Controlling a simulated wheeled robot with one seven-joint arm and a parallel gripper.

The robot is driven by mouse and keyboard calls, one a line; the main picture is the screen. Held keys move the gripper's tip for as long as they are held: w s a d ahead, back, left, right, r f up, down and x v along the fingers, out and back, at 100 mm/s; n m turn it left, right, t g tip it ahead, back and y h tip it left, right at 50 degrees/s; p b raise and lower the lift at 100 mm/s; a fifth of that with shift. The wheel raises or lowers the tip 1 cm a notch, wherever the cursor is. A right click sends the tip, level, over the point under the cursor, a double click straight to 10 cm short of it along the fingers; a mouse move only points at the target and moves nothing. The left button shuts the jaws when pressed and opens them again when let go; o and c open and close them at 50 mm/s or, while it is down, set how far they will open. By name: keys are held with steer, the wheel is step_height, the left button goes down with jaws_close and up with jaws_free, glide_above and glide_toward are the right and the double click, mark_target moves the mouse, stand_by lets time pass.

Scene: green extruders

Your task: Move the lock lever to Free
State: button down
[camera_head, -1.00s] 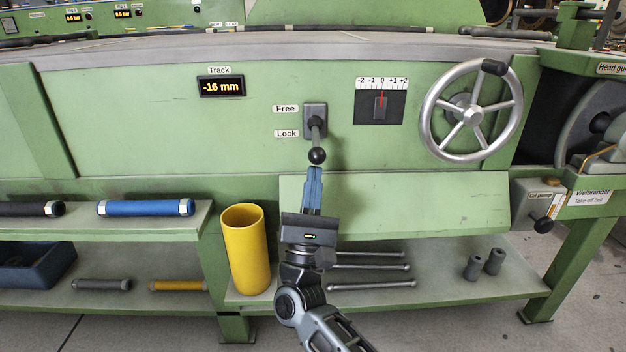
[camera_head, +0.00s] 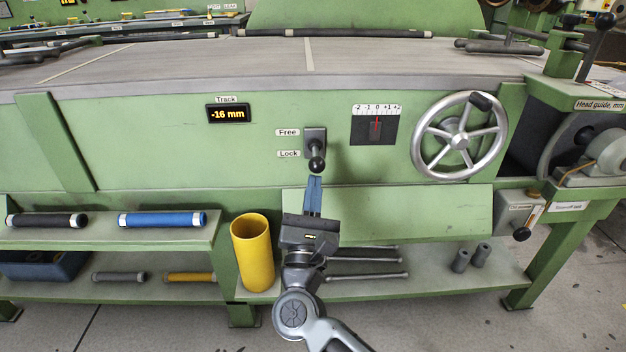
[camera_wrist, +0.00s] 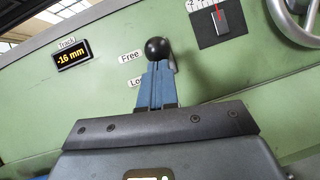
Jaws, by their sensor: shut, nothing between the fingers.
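The lock lever (camera_head: 316,157) is a grey stem with a black ball knob on a dark plate. It points down, with its ball below the Lock label (camera_head: 289,154). The Free label (camera_head: 287,132) is above Lock, left of the plate. My gripper (camera_head: 314,179) is shut and empty, its blue fingers pointing up just below the ball. In the wrist view the black ball (camera_wrist: 157,48) appears right at the tips of the shut fingers (camera_wrist: 157,66). I cannot tell whether they touch it. The fingers partly hide the Lock label there.
A spoked handwheel (camera_head: 460,136) and a scale with a red pointer (camera_head: 376,124) are to the right. A Track display (camera_head: 229,114) reads -16 mm. A sloped green panel (camera_head: 420,212) is behind my gripper. A yellow tube (camera_head: 253,252) and several rods (camera_head: 367,276) are below.

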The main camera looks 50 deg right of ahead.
mark_target(315, 163)
step_height(315, 163, up, 3)
steer(key=y+p, duration=0.2)
steer(key=p, duration=0.2)
steer(key=shift+s+a+n+g, duration=0.1)
steer(key=shift+s+n+g, duration=0.05)
steer(key=shift+n+g, duration=0.2)
steer(key=shift+r+p, duration=0.45)
steer(key=shift+p, duration=0.3)
steer(key=shift+r, duration=0.1)
